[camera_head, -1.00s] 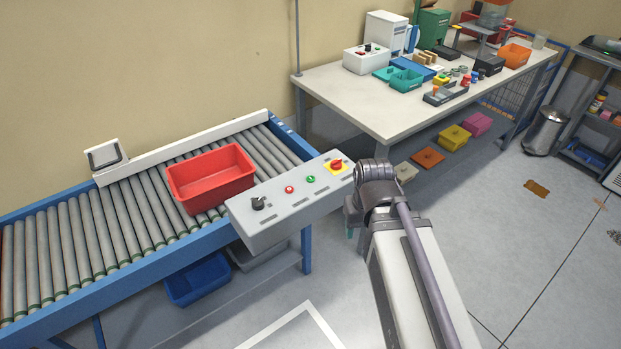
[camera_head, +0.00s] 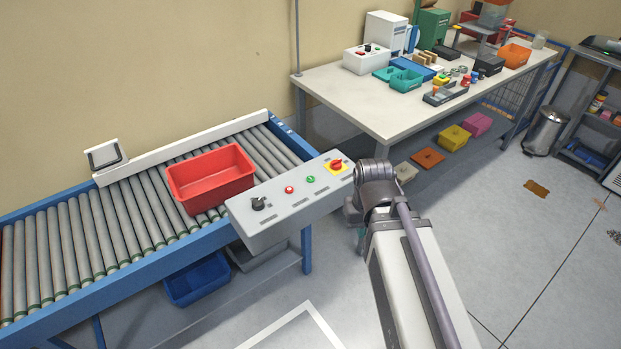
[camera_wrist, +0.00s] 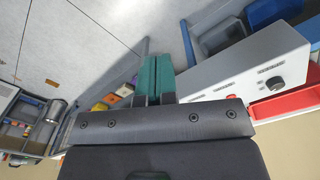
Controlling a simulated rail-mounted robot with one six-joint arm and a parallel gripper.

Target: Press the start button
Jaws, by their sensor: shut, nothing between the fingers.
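The grey control panel (camera_head: 283,217) is mounted at the right end of the roller conveyor. On its top, from left to right, are a black knob (camera_head: 258,203), a red button (camera_head: 289,189), a green button (camera_head: 310,179) and a red emergency stop on a yellow plate (camera_head: 336,165). In the wrist view my gripper (camera_wrist: 158,60) has its teal fingers together and empty. The panel (camera_wrist: 240,70) lies to their right there, with its knob in sight; the green button is not visible. In the head view my arm mostly hides the gripper, right of the panel.
A red bin (camera_head: 211,178) sits on the conveyor rollers (camera_head: 120,228). A blue bin (camera_head: 197,279) is beneath it. A workbench (camera_head: 345,98) with tools and boxes stands behind my arm, with colored bins below. Open floor (camera_head: 540,260) lies to the right.

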